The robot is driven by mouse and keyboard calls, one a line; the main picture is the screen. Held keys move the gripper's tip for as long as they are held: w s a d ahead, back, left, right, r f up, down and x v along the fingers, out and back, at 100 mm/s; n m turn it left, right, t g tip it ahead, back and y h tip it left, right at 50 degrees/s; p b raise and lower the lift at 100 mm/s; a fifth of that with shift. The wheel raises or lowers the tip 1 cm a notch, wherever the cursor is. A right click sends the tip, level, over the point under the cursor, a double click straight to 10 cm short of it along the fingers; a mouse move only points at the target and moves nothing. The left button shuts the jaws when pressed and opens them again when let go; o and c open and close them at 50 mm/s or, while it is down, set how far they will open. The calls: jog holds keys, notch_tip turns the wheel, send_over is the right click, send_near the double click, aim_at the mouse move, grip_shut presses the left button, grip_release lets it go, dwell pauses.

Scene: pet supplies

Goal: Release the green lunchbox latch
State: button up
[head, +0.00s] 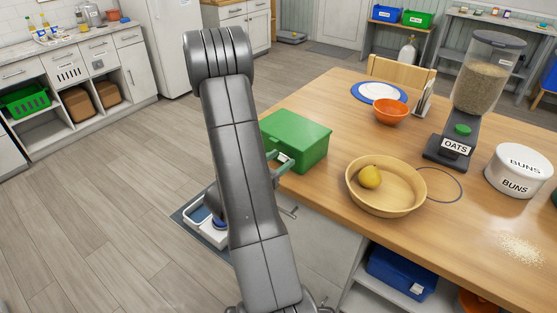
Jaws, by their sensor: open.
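The green lunchbox (298,136) stands at the left edge of the wooden table (345,115), with its lid down. A pale green handle-like bar (284,170) and a small white patch (283,157) show on its near side, beside my arm. I cannot tell which part is the latch or how it is set. My arm rises in front of the box and covers its left side.
An orange bowl (390,112), an oats dispenser (449,147) and a buns tin (517,176) stand farther right. Open floor (130,190) lies to the left.

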jog(key=shift+c, duration=0.2)
jog(key=c, duration=1)
jog(key=shift+o, duration=0.2)
jog(key=shift+f+b, duration=0.2)
jog(key=shift+b, duration=0.2)
jog(key=b, duration=0.3)
jog(key=f+t+h+b, duration=0.1)
jog(key=b, duration=0.2)
jog(key=shift+s+a+f+t+h, duration=0.1)
jog(key=shift+s+f+t+h, duration=0.05)
jog(key=shift+f+t+h, duration=0.15)
jog(key=f+t+h+b, duration=0.1)
jog(key=t+h+b, duration=0.1)
jog(key=b, duration=0.7)
jog(key=shift+f+t+b, duration=0.3)
jog(key=shift+f, duration=0.05)
jog(key=h+b, duration=0.1)
jog(key=b, duration=0.2)
jog(key=shift+f+t+b, duration=0.2)
jog(key=shift+t+b, duration=0.1)
jog(key=shift+t, duration=0.1)
jog(key=shift+b, duration=0.6)
jog(key=shift+t+h+b, duration=0.3)
jog(key=shift+t+b, duration=0.1)
jog(key=shift+b, duration=1.15)
